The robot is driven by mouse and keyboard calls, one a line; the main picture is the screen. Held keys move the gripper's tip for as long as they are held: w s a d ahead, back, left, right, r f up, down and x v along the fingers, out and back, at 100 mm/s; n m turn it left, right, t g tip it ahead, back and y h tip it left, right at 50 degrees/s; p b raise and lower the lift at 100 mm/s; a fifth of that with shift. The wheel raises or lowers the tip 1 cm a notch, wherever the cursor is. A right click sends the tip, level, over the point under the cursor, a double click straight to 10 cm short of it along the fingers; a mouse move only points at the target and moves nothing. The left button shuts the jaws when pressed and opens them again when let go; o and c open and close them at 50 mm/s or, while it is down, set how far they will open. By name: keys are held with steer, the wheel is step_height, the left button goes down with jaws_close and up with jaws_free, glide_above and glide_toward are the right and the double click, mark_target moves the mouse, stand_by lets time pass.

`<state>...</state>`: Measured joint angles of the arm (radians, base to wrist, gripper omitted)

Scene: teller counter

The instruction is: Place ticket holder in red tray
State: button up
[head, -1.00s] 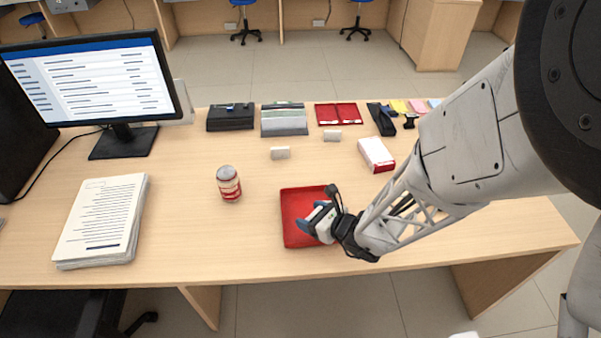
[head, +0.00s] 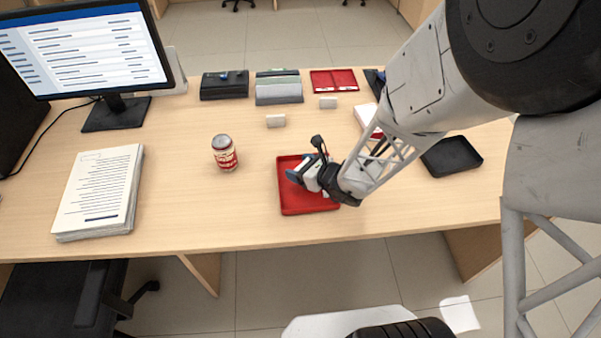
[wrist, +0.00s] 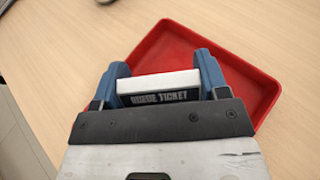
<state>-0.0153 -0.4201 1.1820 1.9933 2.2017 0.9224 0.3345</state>
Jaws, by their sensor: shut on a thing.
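The ticket holder (wrist: 160,89) is a small white block with a dark front that reads "QUEUE TICKET". It sits between the two blue fingers of my gripper (wrist: 160,84) in the wrist view. The red tray (wrist: 253,92) lies behind and below it, partly covered by my gripper. I cannot tell whether the holder touches the tray floor.
A can (head: 224,153) stands left of the tray. A paper stack (head: 98,193) and a monitor (head: 85,55) are at left. A black tray (head: 452,157) lies at right. The desk between can and tray is clear.

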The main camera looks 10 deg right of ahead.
steer(key=shift+f, duration=1.4)
steer(key=shift+f, duration=0.15)
steer(key=o, duration=1)
steer(key=shift+r, duration=0.2)
steer(key=shift+v, duration=6)
steer(key=shift+r, duration=0.1)
